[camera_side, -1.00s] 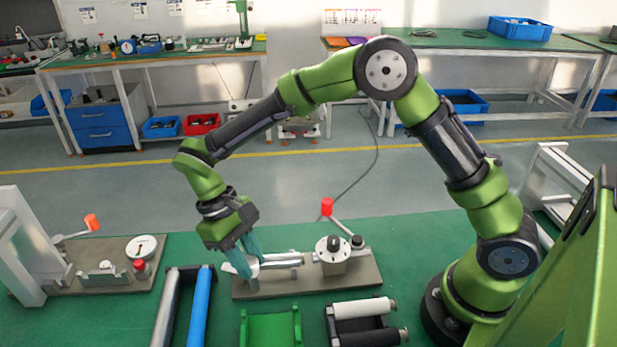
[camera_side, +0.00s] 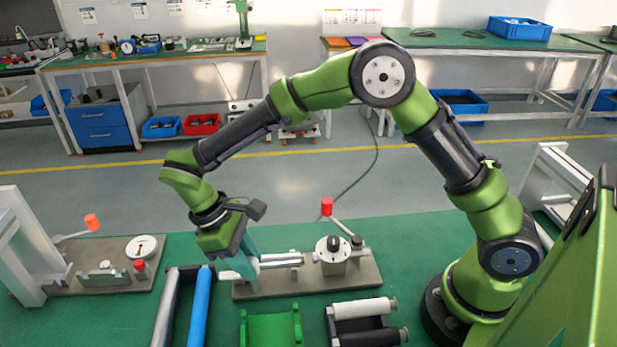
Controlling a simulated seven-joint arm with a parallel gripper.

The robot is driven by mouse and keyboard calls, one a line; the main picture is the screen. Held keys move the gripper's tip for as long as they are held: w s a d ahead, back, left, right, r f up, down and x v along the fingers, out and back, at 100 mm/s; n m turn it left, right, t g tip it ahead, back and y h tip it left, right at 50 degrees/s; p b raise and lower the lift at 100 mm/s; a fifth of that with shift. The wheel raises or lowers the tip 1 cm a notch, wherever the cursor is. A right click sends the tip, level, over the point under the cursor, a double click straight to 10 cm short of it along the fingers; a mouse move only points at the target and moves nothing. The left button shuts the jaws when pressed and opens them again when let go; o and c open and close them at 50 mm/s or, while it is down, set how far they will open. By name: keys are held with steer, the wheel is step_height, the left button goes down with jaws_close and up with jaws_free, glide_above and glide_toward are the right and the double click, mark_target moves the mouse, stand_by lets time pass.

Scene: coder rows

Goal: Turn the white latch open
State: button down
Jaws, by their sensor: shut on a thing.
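The grey fixture plate (camera_side: 300,287) lies on the green table. The white latch (camera_side: 229,275) is at the plate's left end, and part of it juts out past the left edge. My gripper (camera_side: 246,266), with teal fingers, reaches down over the latch. It is shut on the latch, and the fingers and wrist hide part of it. A silver rod (camera_side: 281,260) runs right from the latch toward a round white block (camera_side: 333,255) with a dark knob. A lever with a red tip (camera_side: 327,206) rises behind that block.
A second fixture (camera_side: 100,280) with a dial and an orange-tipped lever stands at the left. A blue roller (camera_side: 201,305), a green cradle (camera_side: 270,327) and a rack with white and black rollers (camera_side: 362,320) lie in front. The table behind the plate is clear.

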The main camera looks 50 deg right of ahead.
steer(key=c, duration=0.9)
jaws_free()
steer(key=shift+o, duration=0.2)
steer(key=v, duration=1.7)
steer(key=shift+a+f, duration=0.1)
steer(key=s+d+r+m+t+y, duration=0.1)
steer(key=s+d+m+t+y, duration=0.3)
steer(key=s+d+m+t, duration=0.6)
steer(key=s+d+t, duration=0.1)
steer(key=s+d, duration=0.6)
steer(key=d, duration=0.3)
steer(key=shift+s+r, duration=0.25)
steer(key=shift+s, duration=0.15)
